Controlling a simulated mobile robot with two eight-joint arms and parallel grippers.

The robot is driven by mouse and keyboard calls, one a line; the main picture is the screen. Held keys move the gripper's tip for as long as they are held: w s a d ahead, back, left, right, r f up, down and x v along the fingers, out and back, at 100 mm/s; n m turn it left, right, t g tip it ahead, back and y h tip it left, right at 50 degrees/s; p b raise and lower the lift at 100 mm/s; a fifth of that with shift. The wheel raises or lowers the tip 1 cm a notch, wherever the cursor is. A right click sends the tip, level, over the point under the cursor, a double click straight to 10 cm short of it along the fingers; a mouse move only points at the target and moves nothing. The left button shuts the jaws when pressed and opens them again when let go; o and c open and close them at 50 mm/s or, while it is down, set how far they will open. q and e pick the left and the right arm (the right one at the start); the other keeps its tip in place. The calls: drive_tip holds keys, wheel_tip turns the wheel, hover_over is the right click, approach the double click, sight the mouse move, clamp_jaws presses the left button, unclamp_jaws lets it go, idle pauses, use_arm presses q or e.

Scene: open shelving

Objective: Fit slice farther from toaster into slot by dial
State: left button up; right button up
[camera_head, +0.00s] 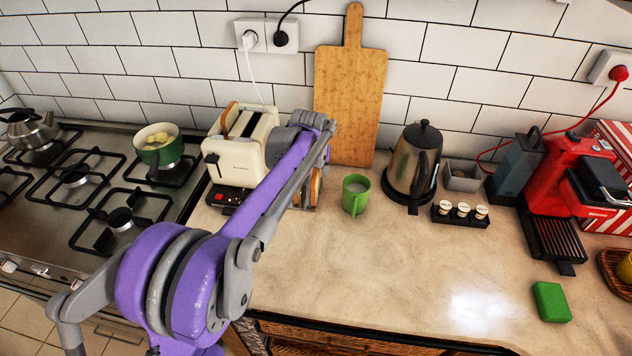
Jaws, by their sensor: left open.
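The cream toaster (238,165) stands on the counter beside the stove, with its dark slots on top. A brown bread slice (228,116) stands up at its left slot. Another slice (316,186) stands upright, partly hidden, in what looks like a small rack just right of the toaster. My left gripper (300,188) is open at this rack, mostly hidden behind my purple forearm. I cannot tell whether its fingers touch a slice. The dial cannot be made out clearly. My right gripper is not in view.
A green mug (355,194) stands close to the right of the rack. A wooden board (350,95) leans on the wall behind. A kettle (414,165) stands further right. A green pot (159,150) is on the stove (60,230). The front middle counter is clear.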

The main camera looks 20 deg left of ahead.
use_arm(q)
drive_tip(key=shift+w+f, duration=0.1)
drive_tip(key=shift+f, duration=0.2)
drive_tip(key=shift+f, duration=0.25)
idle(0.4)
clamp_jaws()
idle(0.3)
